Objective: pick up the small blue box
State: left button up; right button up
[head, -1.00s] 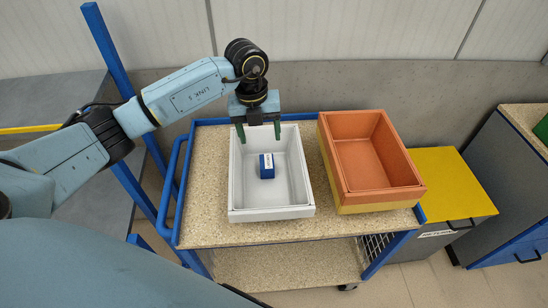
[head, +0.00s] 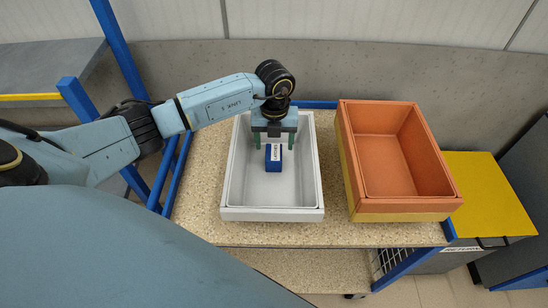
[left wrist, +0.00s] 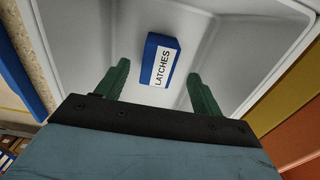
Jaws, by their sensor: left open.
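The small blue box (head: 273,164) stands inside the white tray (head: 272,214) on the cart. In the left wrist view the box (left wrist: 151,57) shows a white label reading "LATCHES". My left gripper (head: 274,146) is open and points down over the tray. In the head view its fingers appear on either side of the top of the box. In the left wrist view the green fingers (left wrist: 155,80) are spread apart with the box beyond them, between their lines; I see no contact. My right gripper is not in view.
An orange bin (head: 400,208) sits in a yellow one to the right of the white tray, on the speckled cart top (head: 195,205). A yellow-topped unit (head: 488,200) stands further right. A concrete wall is behind. The white tray's walls surround the box.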

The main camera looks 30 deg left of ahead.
aim_at(274, 152)
pick_arm(q)
jog(key=f, duration=0.5)
jog(key=shift+s+f, duration=0.2)
jog(key=shift+f, duration=0.1)
jog(key=c, duration=1.1)
jog(key=shift+r, duration=0.1)
